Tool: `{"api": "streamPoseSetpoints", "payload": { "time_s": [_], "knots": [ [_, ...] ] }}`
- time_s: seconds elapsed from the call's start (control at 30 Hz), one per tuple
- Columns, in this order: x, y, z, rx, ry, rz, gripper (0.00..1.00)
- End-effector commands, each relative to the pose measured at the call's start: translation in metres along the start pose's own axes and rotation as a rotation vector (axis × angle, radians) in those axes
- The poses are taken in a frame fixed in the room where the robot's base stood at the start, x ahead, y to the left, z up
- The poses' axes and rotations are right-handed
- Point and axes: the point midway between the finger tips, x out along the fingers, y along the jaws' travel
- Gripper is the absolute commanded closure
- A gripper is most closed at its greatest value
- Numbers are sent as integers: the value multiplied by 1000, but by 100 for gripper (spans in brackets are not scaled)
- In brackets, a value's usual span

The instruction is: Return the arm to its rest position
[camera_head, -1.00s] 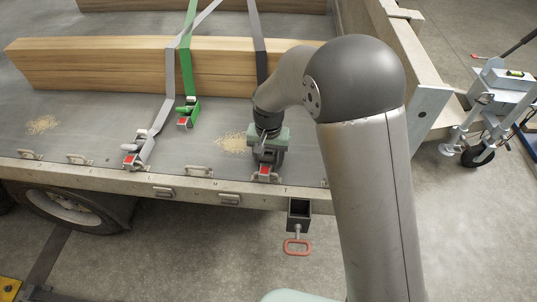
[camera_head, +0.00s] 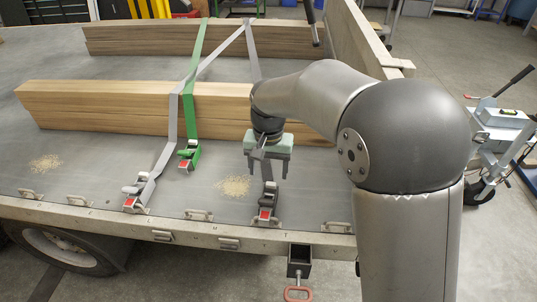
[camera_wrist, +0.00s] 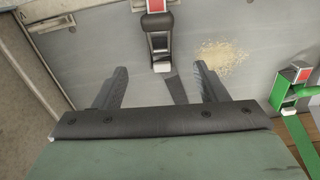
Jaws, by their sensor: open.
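My gripper (camera_head: 267,170) hangs from my arm above the trailer bed, its two fingers pointing down and spread apart with nothing between them. It also shows in the wrist view (camera_wrist: 158,88). A dark ratchet buckle with a red tab (camera_head: 268,202) sits at the bed's front edge just below the gripper, apart from it; the wrist view shows this buckle (camera_wrist: 157,38) beyond the fingers, with a dark strap running from it. The strap's upper part is partly hidden by my gripper and arm in the head view.
Timber beams (camera_head: 110,105) lie across the trailer bed (camera_head: 85,165), with more behind. A green strap with its ratchet (camera_head: 188,154) and a grey strap with its ratchet (camera_head: 137,192) cross them. A grey wheeled jack (camera_head: 497,130) stands at the right. Air above the bed is free.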

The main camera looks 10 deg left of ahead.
Motion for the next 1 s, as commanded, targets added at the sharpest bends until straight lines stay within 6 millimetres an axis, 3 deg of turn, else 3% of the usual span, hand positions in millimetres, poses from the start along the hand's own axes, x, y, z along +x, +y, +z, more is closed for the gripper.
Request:
{"api": "streamPoseSetpoints", "payload": {
  "time_s": [0.1, 0.2, 0.43, 0.53, 0.67, 0.73, 0.9, 1.0],
  "knots": [
    [-23, 0, 0, 0, 2, -1, 34],
    [-34, 0, 0, 0, 0, 0, 34],
    [-43, 1, 0, 1, -1, 1, 34],
    [-50, 13, 3, 5, 1, -1, 34],
    [-74, 65, 22, 20, 4, -6, 34],
    [-89, 106, 44, 29, 7, -10, 34],
    [-110, 197, 122, 42, 17, -15, 34],
    [-110, 230, 170, 47, 23, -14, 34]
  ]
}}
